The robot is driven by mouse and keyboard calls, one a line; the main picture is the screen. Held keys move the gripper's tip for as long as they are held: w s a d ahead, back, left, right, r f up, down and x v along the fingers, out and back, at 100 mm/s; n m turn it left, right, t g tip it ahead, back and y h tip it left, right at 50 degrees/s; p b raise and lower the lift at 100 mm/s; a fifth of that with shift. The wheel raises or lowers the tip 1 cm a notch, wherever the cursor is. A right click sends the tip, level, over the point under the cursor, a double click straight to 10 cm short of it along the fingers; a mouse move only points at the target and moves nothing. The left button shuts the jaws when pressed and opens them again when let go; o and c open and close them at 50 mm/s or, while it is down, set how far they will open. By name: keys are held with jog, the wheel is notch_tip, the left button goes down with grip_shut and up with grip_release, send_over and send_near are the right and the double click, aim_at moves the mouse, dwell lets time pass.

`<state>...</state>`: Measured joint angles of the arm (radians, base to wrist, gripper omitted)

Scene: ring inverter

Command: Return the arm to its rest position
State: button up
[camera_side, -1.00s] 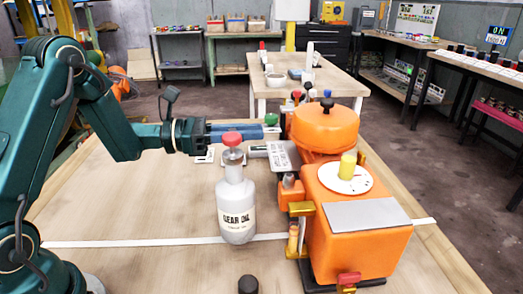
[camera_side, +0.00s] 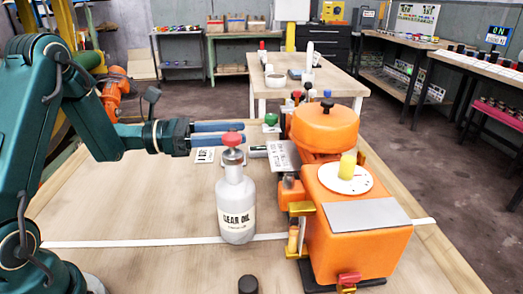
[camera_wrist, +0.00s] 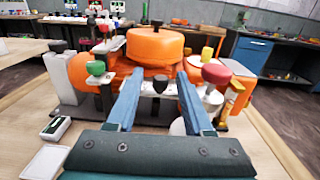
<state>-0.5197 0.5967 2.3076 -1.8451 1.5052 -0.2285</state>
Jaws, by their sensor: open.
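My gripper (camera_side: 243,133) is open and empty, with its two blue fingers apart and pointing right toward the orange machine (camera_side: 360,235). The wrist view shows the open fingers (camera_wrist: 160,77) in front of the machine's round orange drum (camera_wrist: 155,46). A green knob (camera_side: 271,119) stands clear to the right of the fingertips. In the wrist view the green knob (camera_wrist: 96,68) is left of the fingers.
The wooden table (camera_side: 130,215) has free room left of the bottle. A black knob-like piece (camera_side: 248,285) is at the front. White cards (camera_side: 205,155) lie behind the bottle. A second bench (camera_side: 330,85) stands behind.

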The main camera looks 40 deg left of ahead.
jog(key=shift+v, duration=0.95)
jog(key=shift+r, duration=0.15)
notch_tip(320, 180, up, 6)
jog(key=m+g+h, duration=0.1)
jog(key=m, duration=0.6)
jog(key=s+d+f+m+g+y, duration=0.3)
jog(key=s+d+m+g, duration=0.65)
jog(key=s+d, duration=0.25)
jog(key=s+a+f+m+t+y, duration=0.3)
jog(key=s+a+f+m+y, duration=0.2)
jog(key=m+y, duration=0.5)
jog(key=s+a, duration=0.2)
jog(key=a, duration=0.1)
jog(key=shift+s+m+y, duration=0.3)
jog(key=shift+m, duration=0.05)
